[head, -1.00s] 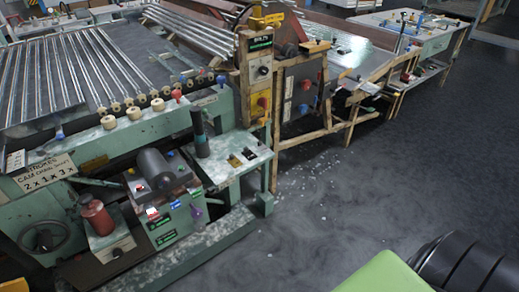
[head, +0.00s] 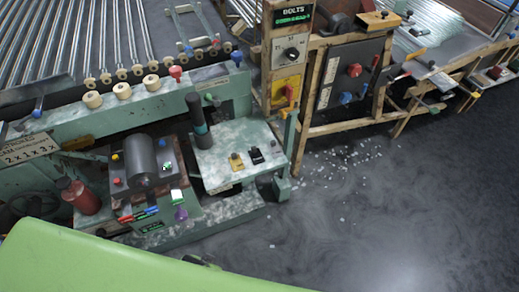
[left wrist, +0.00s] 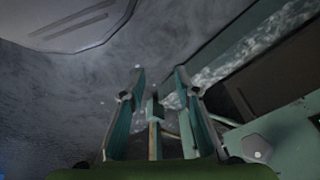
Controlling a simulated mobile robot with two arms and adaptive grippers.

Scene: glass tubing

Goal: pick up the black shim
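A small black piece (head: 256,155), which looks like the black shim, lies on the pale, worn shelf (head: 222,178) of the green machine in the head view. A similar yellow piece (head: 236,162) lies just left of it. In the left wrist view my left gripper (left wrist: 160,78) is open, its two fingers apart, with no shim between them. A thin green post (left wrist: 154,108) shows between the fingers; I cannot tell how far beyond them it is. I cannot make out the black shim in the left wrist view. My right gripper is in neither view.
A dark upright cylinder (head: 198,122) stands at the shelf's back left. A grey roller unit (head: 142,162) with coloured knobs is further left, beside a red bottle (head: 80,196). Wooden-framed panels (head: 350,78) stand to the right. The floor (head: 385,215) is open, with scattered pale bits.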

